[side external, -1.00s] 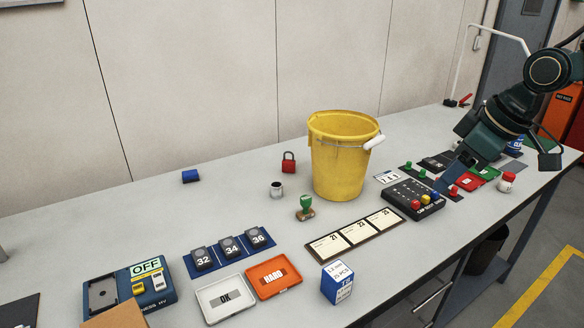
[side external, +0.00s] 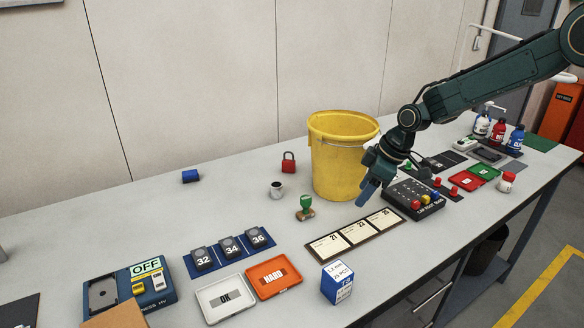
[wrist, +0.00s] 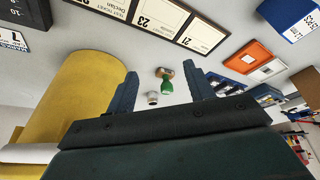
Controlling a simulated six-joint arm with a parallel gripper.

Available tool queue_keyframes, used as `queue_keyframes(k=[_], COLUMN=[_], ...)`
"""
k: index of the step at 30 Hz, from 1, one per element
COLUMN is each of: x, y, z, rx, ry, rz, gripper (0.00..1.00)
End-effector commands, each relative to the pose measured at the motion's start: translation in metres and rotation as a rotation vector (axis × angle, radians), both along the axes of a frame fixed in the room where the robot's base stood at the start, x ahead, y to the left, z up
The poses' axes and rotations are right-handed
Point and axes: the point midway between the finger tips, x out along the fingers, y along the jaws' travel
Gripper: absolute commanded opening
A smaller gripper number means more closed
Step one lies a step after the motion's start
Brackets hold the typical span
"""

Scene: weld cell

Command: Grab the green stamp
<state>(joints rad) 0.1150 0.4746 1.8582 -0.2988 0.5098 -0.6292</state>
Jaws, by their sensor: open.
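The green stamp (side external: 305,205) has a green knob handle on a brown base and stands upright on the table, left of the yellow bucket's foot. In the wrist view the stamp (wrist: 166,82) shows between my two fingers, some way beyond them. My gripper (side external: 366,198) is in front of the bucket and above the table, to the right of the stamp and apart from it. In the wrist view my gripper (wrist: 160,88) has its fingers spread wide with nothing between them.
The yellow bucket (side external: 338,160) stands close behind my gripper. Bare table (side external: 235,180) lies left of the cup.

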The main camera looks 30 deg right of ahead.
Motion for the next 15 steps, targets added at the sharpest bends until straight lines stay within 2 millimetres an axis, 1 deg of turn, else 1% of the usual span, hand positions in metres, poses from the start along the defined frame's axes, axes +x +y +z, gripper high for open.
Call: queue_keyframes(k=[1,6,9,15], x=[0.007,0.022,0.027,0.031], y=[-0.001,-0.001,-0.001,-0.001], z=[-0.013,-0.043,-0.053,-0.061], rx=[0.004,0.016,0.02,0.023], ry=[0.005,0.004,0.004,0.002], rz=[0.016,0.061,0.077,0.091], gripper=[0.53,0.53,0.53,0.53])
